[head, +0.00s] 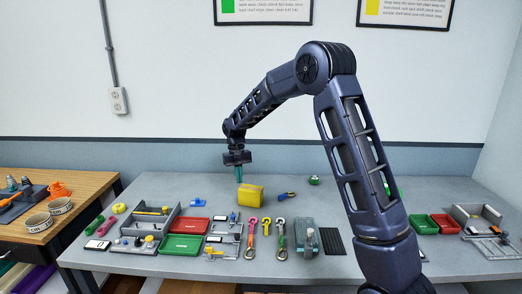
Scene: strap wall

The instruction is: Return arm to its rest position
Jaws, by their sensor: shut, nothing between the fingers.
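My arm rises from the lower right, bends at a high elbow and reaches over the grey table (330,262) toward the left. My gripper (239,175) hangs pointing down near the middle of the table. Its teal fingers are together and hold nothing. A yellow block-like object (251,196) lies just below and to the right of the fingertips; I cannot tell whether they touch it. My upper arm hides part of the table on the right.
Red (189,225) and green (181,245) trays, a grey bin (146,222) and colourful straps with hooks (266,240) cover the front. More trays (446,224) stand at right. A wooden table (55,200) adjoins at left. The table's back left is mostly clear.

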